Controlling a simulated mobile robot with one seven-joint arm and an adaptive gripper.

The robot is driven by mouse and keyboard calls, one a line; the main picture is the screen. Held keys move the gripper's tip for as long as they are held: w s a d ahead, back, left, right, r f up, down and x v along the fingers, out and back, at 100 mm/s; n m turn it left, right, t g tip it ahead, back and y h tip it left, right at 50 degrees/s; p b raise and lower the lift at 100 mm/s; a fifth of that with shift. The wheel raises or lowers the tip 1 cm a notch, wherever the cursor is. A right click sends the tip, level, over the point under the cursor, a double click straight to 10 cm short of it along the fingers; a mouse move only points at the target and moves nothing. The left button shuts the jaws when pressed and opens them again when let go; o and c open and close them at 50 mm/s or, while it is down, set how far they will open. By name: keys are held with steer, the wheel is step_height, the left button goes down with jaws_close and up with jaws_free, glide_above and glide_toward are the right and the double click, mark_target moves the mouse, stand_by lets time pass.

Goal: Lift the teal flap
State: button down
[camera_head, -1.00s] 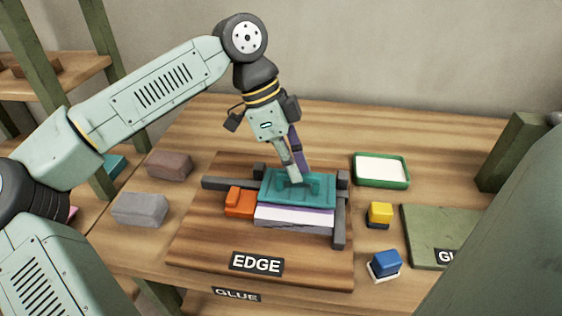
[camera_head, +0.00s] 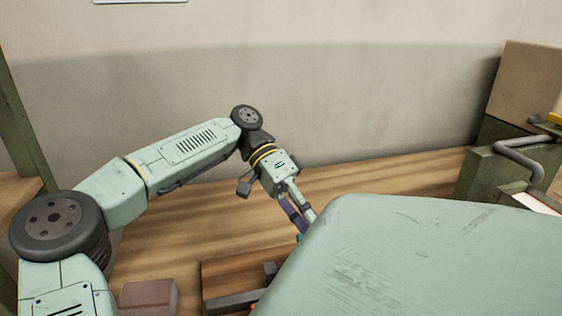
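My gripper (camera_head: 303,224) points down over the work board near the middle of the head view. Its two fingers show, one purple and one pale, but the tips are mostly covered by a large pale green part of my own body. A tiny bit of teal (camera_head: 299,238) shows at the fingertips, probably the teal flap. The rest of the flap is hidden, so I cannot tell whether it is raised or gripped.
A wooden board (camera_head: 225,270) with a dark rail (camera_head: 235,302) lies on the table (camera_head: 185,225). A brown brick (camera_head: 148,297) is at its left. A green-framed press with a grey handle (camera_head: 522,155) and a cardboard box (camera_head: 525,82) stand at right.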

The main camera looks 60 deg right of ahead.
steer(key=shift+w+d+f+n+g+y, duration=0.45)
steer(key=shift+w+d+g+y, duration=0.25)
steer(key=shift+g, duration=0.3)
steer(key=shift+w+d+f+n+g+y, duration=0.4)
steer(key=shift+w+d+g+y, duration=0.3)
steer(key=shift+g, duration=0.3)
steer(key=shift+s+d, duration=0.1)
steer(key=shift+d, duration=0.05)
steer(key=c, duration=1.6)
jaws_free()
steer(key=shift+c, duration=0.2)
